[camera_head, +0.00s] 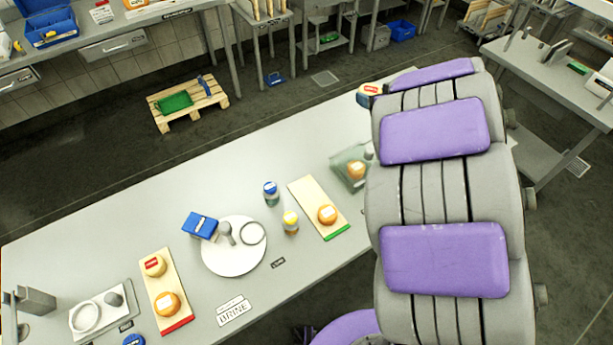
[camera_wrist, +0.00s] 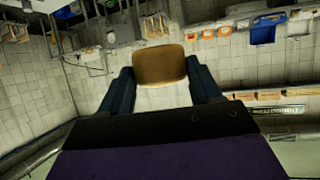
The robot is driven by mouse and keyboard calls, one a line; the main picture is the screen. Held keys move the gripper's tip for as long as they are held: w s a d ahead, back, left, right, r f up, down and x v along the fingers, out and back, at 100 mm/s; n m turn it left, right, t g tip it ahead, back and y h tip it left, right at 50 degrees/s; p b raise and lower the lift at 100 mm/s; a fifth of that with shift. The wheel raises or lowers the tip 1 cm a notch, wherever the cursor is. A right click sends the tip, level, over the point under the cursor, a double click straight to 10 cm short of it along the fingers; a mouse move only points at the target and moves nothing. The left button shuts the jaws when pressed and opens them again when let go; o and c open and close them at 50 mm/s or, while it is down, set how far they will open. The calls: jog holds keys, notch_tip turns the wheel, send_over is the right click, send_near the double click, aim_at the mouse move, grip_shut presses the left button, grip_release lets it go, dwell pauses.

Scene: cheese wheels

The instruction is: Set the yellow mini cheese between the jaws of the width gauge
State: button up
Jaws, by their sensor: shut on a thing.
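My gripper (camera_head: 375,94) is mostly hidden behind my arm in the head view, raised at the table's far right. It is shut on a yellow mini cheese (camera_head: 369,88) with a red and white label. In the wrist view the cheese (camera_wrist: 159,66) is a shaded yellow-brown block between the two dark fingers. A grey metal device (camera_head: 36,300) with upright blocks stands at the table's left end, partly cut off. It may be the width gauge, but I cannot make out its jaws clearly. Another yellow cheese (camera_head: 154,265) with a red label sits on the red-ended board.
The red-ended board (camera_head: 176,325) also holds an orange cheese (camera_head: 167,304). A green-ended board (camera_head: 307,190) holds another. The table's back strip is clear.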

notch_tip(320, 180, down, 10)
jog(key=s+d+n+g+y, duration=0.1)
jog(key=d+n+y, duration=0.1)
jog(key=n+y, duration=0.1)
jog(key=s+a+f+n+g+y, duration=0.1)
jog(key=s+f+n+g, duration=0.1)
jog(key=s+f, duration=0.2)
jog(key=s+a+f+n+g+y+p, duration=0.1)
jog(key=s+f+n+g, duration=0.1)
jog(key=s+f, duration=0.2)
jog(key=s+a+f+n+g+y, duration=0.1)
jog(key=s+f+n+g+y, duration=0.1)
jog(key=s+f, duration=0.3)
jog(key=shift+s+a+f, duration=0.1)
jog(key=shift+a+f, duration=0.1)
jog(key=shift+f, duration=0.55)
jog(key=shift+a+f, duration=0.15)
jog(key=shift+f, duration=0.6)
